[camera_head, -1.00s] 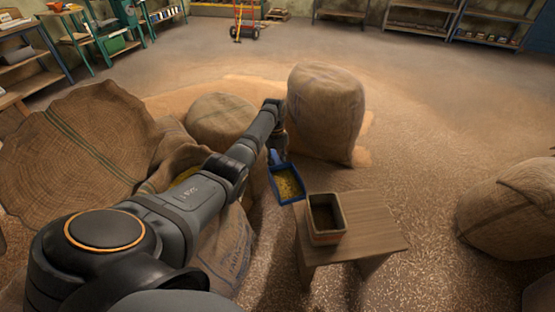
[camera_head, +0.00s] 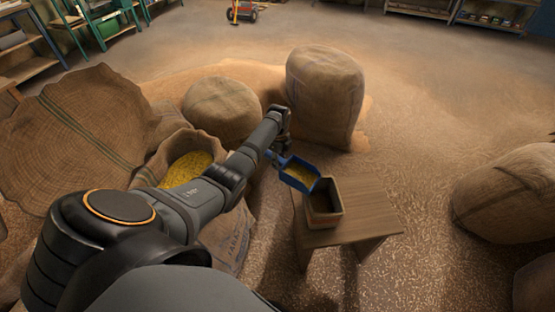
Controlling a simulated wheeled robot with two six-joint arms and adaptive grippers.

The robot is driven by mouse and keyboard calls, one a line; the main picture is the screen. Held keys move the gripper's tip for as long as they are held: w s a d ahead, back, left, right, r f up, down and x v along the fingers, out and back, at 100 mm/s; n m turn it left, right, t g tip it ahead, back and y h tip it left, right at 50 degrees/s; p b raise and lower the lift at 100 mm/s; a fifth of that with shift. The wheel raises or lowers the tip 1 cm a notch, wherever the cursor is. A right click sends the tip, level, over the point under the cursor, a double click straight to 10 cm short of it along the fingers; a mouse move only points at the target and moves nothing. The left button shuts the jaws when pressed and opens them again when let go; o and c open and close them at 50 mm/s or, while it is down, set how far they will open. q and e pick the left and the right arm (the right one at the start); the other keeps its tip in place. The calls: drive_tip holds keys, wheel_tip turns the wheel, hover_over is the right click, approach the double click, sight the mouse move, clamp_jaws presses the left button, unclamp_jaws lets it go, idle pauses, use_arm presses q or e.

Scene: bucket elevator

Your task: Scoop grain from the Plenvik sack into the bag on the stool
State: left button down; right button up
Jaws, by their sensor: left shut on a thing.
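My left gripper (camera_head: 277,153) is shut on the handle of a blue scoop (camera_head: 298,176). Yellow grain lies in the scoop. The scoop is at the upper left of a small open bag (camera_head: 324,218), and its front end overlaps the bag's far left rim in the picture. The bag stands upright on the left part of a wooden stool (camera_head: 368,222); its inside looks dark. An open sack (camera_head: 231,238) full of yellow grain (camera_head: 187,170) stands left of the stool, partly hidden by my left arm. Its printed name is not readable. My right gripper is not in view.
Closed full sacks stand behind the scoop (camera_head: 325,95) and to its left (camera_head: 222,110). Another sack (camera_head: 505,195) lies at the right. A large empty-looking sack (camera_head: 75,135) leans at the left. The floor between the stool and right sack is clear.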

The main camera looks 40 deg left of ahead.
use_arm(q)
drive_tip(key=shift+d+r+y+p, duration=0.3)
drive_tip(key=shift+d+r, duration=0.05)
drive_tip(key=shift+r, duration=0.3)
drive_tip(key=shift+d+r+y, duration=0.3)
drive_tip(key=shift+r+y, duration=0.25)
drive_tip(key=shift+y, duration=0.05)
drive_tip(key=shift+d+r+y, duration=0.65)
drive_tip(key=shift+r+y, duration=0.05)
drive_tip(key=shift+r, duration=0.05)
drive_tip(key=shift+d+r+y+b, duration=0.75)
drive_tip(key=shift+d+r+y, duration=0.15)
drive_tip(key=shift+d, duration=0.05)
drive_tip(key=d+r+y+p, duration=0.1)
drive_tip(key=d+r+y, duration=0.4)
drive_tip(key=d+y, duration=0.2)
drive_tip(key=shift+d+r, duration=0.35)
drive_tip(key=shift+d, duration=0.05)
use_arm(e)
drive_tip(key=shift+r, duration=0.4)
use_arm(q)
drive_tip(key=shift+w, duration=0.1)
